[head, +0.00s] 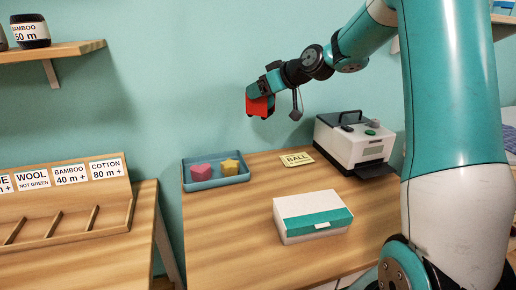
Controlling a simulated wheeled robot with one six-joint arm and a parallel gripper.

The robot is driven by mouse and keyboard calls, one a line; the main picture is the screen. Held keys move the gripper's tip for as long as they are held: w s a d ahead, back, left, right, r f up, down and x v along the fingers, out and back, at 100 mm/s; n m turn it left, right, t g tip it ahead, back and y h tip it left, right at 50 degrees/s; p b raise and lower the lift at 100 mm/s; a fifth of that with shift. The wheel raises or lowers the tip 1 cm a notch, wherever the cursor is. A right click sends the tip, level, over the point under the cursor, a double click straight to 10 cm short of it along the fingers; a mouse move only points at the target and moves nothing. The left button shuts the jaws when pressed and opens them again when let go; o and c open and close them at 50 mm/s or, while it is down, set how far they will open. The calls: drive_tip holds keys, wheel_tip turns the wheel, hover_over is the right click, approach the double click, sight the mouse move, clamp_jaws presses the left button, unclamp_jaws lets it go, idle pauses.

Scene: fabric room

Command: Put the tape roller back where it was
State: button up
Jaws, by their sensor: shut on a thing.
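My gripper (259,97) is raised in the air, well above the back of the wooden table and in front of the wall. It is shut on a red blocky thing (260,107), which touches nothing else. The red thing is small and partly covered by the gripper, so I cannot tell whether it is the tape roller. No other thing in view is clearly a tape roller.
A blue tray (217,183) holds a pink block (201,172) and a yellow star (230,167). A BALL card (296,159), a white-and-teal box (311,216) and a white machine (353,143) stand on the table (225,235). A labelled divided rack (65,212) is left. The table's front left is clear.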

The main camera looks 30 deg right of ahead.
wheel_tip(320, 180, down, 16)
drive_tip(key=shift+f+b, duration=0.15)
drive_tip(key=shift+b, duration=0.2)
drive_tip(key=o, duration=1)
drive_tip(key=shift+f, duration=0.1)
